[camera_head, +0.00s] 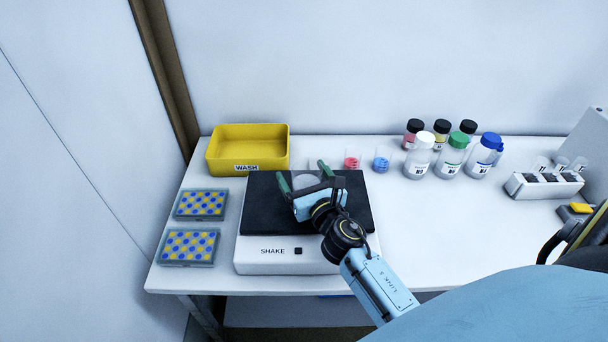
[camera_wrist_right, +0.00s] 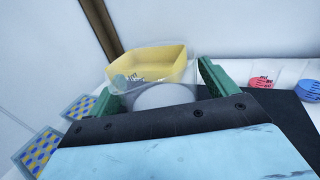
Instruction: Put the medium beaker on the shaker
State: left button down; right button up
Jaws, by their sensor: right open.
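The shaker (camera_head: 262,219) is a white box marked SHAKE with a black top plate. A clear, empty-looking beaker (camera_head: 306,182) stands on the plate, between the fingers of my right gripper (camera_head: 303,175). In the right wrist view the beaker (camera_wrist_right: 163,84) shows its markings and appears upright. My right gripper (camera_wrist_right: 160,82) is open, with one green finger on each side of the beaker. Its lower part is partly hidden by the gripper body. Smaller beakers with red liquid (camera_head: 351,161) and blue liquid (camera_head: 382,162) stand behind the shaker. My left gripper is not in view.
A yellow WASH tub (camera_head: 217,161) stands behind the shaker at the left. Two racks of blue and yellow dots (camera_head: 201,204) (camera_head: 188,247) lie left of it. Several capped bottles (camera_head: 450,160) and a white vial rack (camera_head: 541,187) stand right. The front right table is clear.

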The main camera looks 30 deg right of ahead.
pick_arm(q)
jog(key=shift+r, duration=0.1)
pick_arm(e)
jog(key=shift+r, duration=0.1)
jog(key=shift+s+r, duration=0.1)
jog(key=s, duration=0.5)
jog(key=s+a+b, duration=0.1)
jog(key=s, duration=0.2)
jog(key=shift+a+f, duration=0.1)
jog(key=shift+f, duration=0.1)
jog(key=s, duration=0.3)
jog(key=shift+a+r+b, duration=0.1)
jog(key=shift+a+b, duration=0.15)
jog(key=shift+b, duration=0.15)
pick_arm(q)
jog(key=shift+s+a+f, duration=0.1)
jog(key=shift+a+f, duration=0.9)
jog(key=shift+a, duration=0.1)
pick_arm(e)
jog(key=shift+s+r, duration=0.1)
jog(key=shift+s, duration=0.25)
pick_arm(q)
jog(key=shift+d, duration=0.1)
